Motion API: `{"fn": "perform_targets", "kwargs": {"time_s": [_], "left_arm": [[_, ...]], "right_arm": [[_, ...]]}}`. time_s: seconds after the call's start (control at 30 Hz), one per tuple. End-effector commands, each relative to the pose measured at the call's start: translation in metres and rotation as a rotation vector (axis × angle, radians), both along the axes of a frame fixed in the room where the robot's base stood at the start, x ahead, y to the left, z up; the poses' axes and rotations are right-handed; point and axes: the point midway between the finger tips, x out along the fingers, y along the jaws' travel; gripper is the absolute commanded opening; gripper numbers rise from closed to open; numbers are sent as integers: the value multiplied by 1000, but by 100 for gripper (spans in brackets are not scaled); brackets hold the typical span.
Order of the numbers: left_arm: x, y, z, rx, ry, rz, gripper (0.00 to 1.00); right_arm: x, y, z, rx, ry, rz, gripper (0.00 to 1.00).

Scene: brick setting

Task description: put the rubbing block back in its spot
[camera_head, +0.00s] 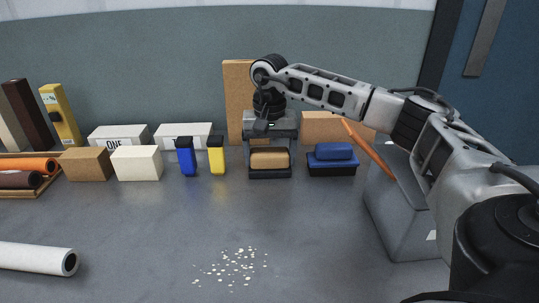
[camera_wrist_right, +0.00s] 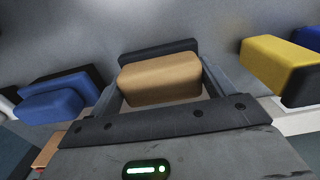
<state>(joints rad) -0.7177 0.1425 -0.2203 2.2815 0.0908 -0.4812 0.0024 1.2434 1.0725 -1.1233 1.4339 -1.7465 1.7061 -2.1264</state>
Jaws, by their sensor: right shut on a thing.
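The rubbing block looks to be the tan block (camera_head: 269,159), with rounded edges, at the back middle of the bench. It sits level in or just over a small black tray (camera_head: 270,174); I cannot tell whether it touches the tray floor. My right gripper (camera_head: 269,150) comes down from above and is shut on the tan block. In the right wrist view the tan block (camera_wrist_right: 160,79) lies between the two fingers, with the dark tray (camera_wrist_right: 158,50) edge behind it. My left gripper is not in view.
A blue block (camera_head: 333,151) rests in another black tray (camera_head: 332,169) close on the right. Blue (camera_head: 186,158) and yellow (camera_head: 216,157) blocks stand to the left. A grey bin (camera_head: 400,215) is right. White crumbs (camera_head: 235,267) lie in front; the middle bench is otherwise clear.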

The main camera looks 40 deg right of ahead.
Motion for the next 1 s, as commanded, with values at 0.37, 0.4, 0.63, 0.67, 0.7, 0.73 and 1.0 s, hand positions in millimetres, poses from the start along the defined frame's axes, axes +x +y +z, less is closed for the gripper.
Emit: {"fn": "perform_targets", "kwargs": {"time_s": [0.37,0.4,0.63,0.67,0.7,0.73,1.0], "left_arm": [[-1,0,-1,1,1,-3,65],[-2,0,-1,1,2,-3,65],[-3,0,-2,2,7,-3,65],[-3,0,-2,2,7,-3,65],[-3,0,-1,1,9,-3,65],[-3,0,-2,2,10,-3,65],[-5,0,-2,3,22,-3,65]], "right_arm": [[0,0,-3,0,-3,-1,87],[0,0,-3,0,-3,-1,98],[0,0,-2,0,-3,-1,100],[1,0,-1,0,-3,-1,100],[1,0,1,1,-3,-1,100],[1,0,3,1,-3,0,100],[2,1,53,1,-8,0,100]]}}
